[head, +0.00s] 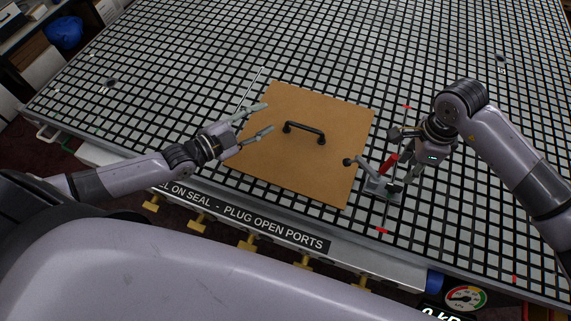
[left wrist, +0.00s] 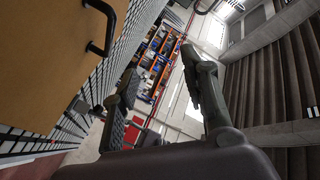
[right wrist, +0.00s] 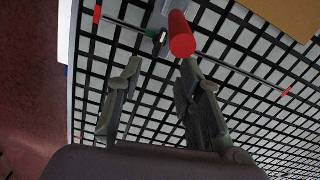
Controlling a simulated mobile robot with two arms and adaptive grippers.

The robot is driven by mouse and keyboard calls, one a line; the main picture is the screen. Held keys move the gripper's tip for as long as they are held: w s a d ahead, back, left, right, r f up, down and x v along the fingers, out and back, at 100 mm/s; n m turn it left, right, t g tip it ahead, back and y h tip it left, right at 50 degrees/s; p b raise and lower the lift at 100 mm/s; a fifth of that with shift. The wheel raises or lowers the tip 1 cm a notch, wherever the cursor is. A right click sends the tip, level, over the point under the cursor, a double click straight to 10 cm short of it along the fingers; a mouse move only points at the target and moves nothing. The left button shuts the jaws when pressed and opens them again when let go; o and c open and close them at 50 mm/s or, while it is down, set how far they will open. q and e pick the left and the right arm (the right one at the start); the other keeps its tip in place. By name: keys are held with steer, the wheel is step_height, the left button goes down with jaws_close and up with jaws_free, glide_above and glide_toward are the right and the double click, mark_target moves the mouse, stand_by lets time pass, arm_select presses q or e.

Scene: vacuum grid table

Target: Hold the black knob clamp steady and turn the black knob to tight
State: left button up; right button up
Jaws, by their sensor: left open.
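A small clamp with a grey base (head: 382,188) and a red handle (head: 388,163) stands at the right edge of a brown board. A black knob (head: 348,161) sits at the end of its arm, over the board. My right gripper (head: 402,155) is beside the clamp, fingers apart. In the right wrist view the red handle (right wrist: 181,35) lies just beyond the tip of the right-hand finger of my gripper (right wrist: 158,68); the black knob is not clearly seen there. My left gripper (head: 268,118) is open and empty over the board's left part, apart from the clamp.
The brown board (head: 290,170) lies on the gridded table (head: 200,80) and carries a black bar handle (head: 303,131). Red marks lie on the grid near the clamp. A lettered front rail (head: 240,222), yellow valves and a gauge (head: 466,297) line the near edge. The far grid is mostly clear.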

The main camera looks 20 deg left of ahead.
arm_select(q)
steer(key=s+d+g+h, duration=0.2)
steer(key=s+d+g, duration=0.1)
steer(key=s+d, duration=0.3)
steer(key=g, duration=0.3)
glide_toward(346, 163)
steer(key=x, duration=1)
steer(key=shift+w+f, duration=0.35)
steer(key=shift+f, duration=0.1)
jaws_close()
